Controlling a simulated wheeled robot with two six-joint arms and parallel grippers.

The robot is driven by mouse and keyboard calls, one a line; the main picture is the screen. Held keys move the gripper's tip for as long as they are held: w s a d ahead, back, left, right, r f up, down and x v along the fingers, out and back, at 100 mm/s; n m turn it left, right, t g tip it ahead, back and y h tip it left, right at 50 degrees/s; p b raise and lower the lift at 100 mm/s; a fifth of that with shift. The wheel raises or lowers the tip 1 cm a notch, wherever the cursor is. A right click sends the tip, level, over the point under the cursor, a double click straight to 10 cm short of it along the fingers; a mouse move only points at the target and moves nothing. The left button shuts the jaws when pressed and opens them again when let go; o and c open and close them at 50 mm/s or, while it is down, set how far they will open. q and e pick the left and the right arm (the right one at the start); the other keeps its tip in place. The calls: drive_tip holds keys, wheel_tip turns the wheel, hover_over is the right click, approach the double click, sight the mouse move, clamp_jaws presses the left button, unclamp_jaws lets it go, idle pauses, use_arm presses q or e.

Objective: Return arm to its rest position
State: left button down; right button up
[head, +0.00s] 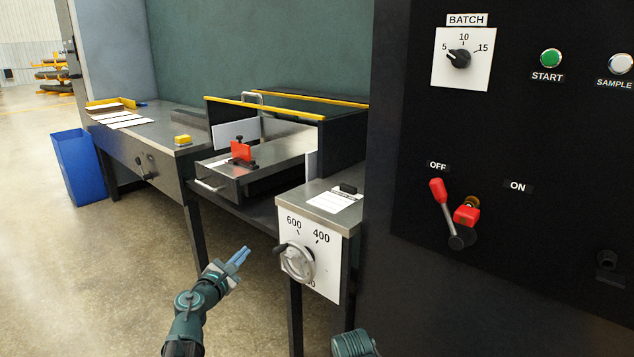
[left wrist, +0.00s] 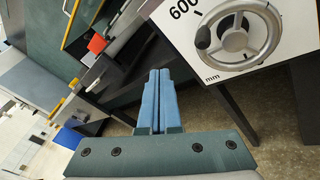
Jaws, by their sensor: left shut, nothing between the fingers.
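My left arm (head: 190,305) comes in from the lower left in the head view. Its gripper (head: 241,256) is raised in front of the machine, left of the dial panel, and touches nothing. In the left wrist view the blue fingers of the gripper (left wrist: 158,98) lie side by side, shut and empty. The handwheel (head: 298,262) on the white dial panel is just right of the gripper; it also shows in the left wrist view (left wrist: 237,33). A teal part of my other arm (head: 354,343) shows at the bottom edge, but its gripper is out of view.
A steel drawer (head: 232,183) with a handle and a red block (head: 241,151) stands behind the gripper. The black control panel (head: 560,160) fills the right side, with a red-handled lever (head: 438,192). A blue bin (head: 80,168) stands at the left.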

use_arm(q)
drive_tip(key=s+d+f+n+g+y, duration=0.2)
drive_tip(key=s+f+n+g+y, duration=0.3)
drive_tip(key=n, duration=1.1)
drive_tip(key=s+d+f+n+g+y, duration=0.2)
drive_tip(key=s+f+n+y, duration=0.35)
drive_tip(key=n, duration=1.15)
drive_tip(key=s+d+f+n+g+h, duration=0.3)
drive_tip(key=s+d+f+n+g, duration=0.15)
drive_tip(key=s+d, duration=0.35)
drive_tip(key=s+d+f+n+g+h, duration=0.2)
drive_tip(key=s+d+f+n+g, duration=0.3)
drive_tip(key=s, duration=0.4)
wheel_tip(320, 180, up, 31)
drive_tip(key=s+d+p, duration=0.1)
drive_tip(key=p, duration=3)
drive_tip(key=shift+d+g+p, duration=0.3)
drive_tip(key=shift+g, duration=0.05)
drive_tip(key=shift+s+f, duration=0.1)
